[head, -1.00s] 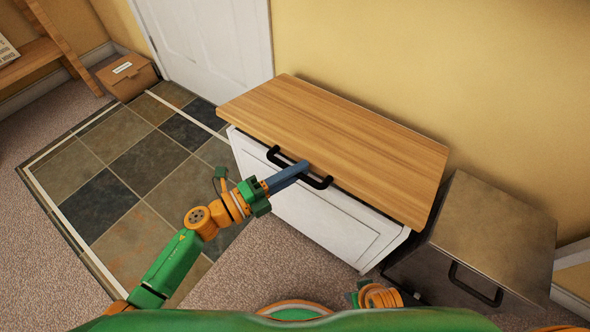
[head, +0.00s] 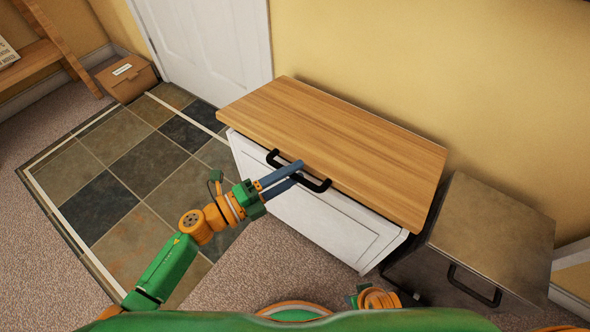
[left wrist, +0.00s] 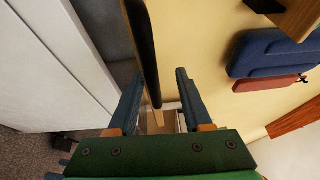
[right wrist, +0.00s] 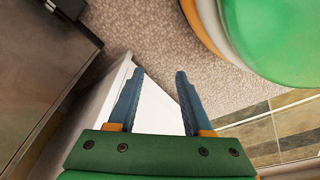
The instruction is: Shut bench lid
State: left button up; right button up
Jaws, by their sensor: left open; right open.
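The bench is a white chest (head: 315,222) with a wooden lid (head: 330,145) and a black bar handle (head: 315,184) along the lid's front edge. In the left wrist view a dark gap shows between the white front (left wrist: 65,60) and the handle (left wrist: 145,50). My left gripper (head: 300,170) is open at the middle of the handle. In the left wrist view its two fingers (left wrist: 155,85) lie either side of the handle bar, not closed on it. My right gripper (right wrist: 158,75) is open and empty, above the floor near a white panel.
A dark metal box (head: 495,232) with a black handle stands right of the bench. A cardboard box (head: 127,77) is by the white door (head: 210,45) at the back left. Tiled floor (head: 130,160) and carpet left of the bench are clear.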

pick_arm(q)
jog(key=v, duration=0.6)
pick_arm(e)
jog(key=shift+s+d+f, duration=0.1)
jog(key=shift+s+f, duration=0.35)
jog(key=shift+s, duration=0.1)
